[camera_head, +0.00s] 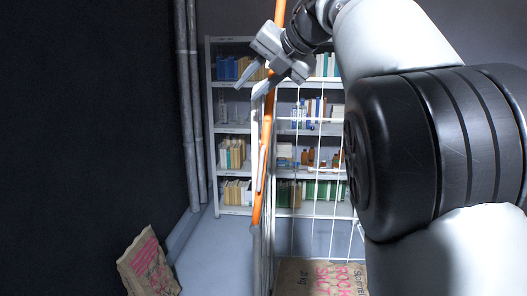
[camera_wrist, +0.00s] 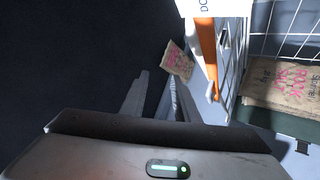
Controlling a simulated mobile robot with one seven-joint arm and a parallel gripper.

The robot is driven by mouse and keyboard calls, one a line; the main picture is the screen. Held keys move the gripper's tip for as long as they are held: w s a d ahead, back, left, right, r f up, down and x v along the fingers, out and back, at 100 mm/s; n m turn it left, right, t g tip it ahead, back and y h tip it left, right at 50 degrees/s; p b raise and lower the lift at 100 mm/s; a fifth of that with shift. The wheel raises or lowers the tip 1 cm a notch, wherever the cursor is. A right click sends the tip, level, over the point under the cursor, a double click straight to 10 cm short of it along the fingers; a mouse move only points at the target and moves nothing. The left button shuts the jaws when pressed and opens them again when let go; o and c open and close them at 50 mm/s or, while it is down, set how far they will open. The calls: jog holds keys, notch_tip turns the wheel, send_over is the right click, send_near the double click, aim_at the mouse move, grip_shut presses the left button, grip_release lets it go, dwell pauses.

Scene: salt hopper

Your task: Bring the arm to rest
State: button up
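My gripper (camera_head: 249,83) is high in the middle of the head view, tilted down and to the left. Its two fingers are apart. In the wrist view my gripper (camera_wrist: 161,78) also shows its fingers spread, with nothing held between them. An orange pole (camera_head: 264,150) runs from the top of the head view down past my gripper. In the wrist view the orange pole (camera_wrist: 207,55) lies to the right of both fingers. My bent arm fills the right side of the head view and hides what is behind it.
A white wire cage (camera_head: 314,190) stands beside the pole. A rock salt bag (camera_head: 318,278) lies at the bottom, and another bag (camera_head: 148,265) leans at lower left. Shelves (camera_head: 234,128) with books and bottles stand at the back. Grey pipes (camera_head: 196,120) run up the dark wall.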

jog(key=s+d+r+m+t, duration=0.2)
jog(key=d+r+m+t, duration=0.85)
jog(key=r+m, duration=0.3)
jog(key=s+d+f+m+g+h, duration=0.1)
jog(key=s+d+f+m+h, duration=0.6)
jog(key=d+f+m+h, duration=0.5)
jog(key=s+a+f+m+g+y, duration=0.2)
jog(key=s+f+m+g, duration=0.3)
jog(key=s+f, duration=0.7)
jog(key=s+a+f+m+g+y, duration=0.2)
jog(key=s+a+f+m+g, duration=0.2)
jog(key=s+f, duration=0.9)
notch_tip(320, 180, down, 6)
jog(key=g, duration=0.3)
jog(key=shift+f+m, duration=0.25)
jog(key=shift+m, duration=0.1)
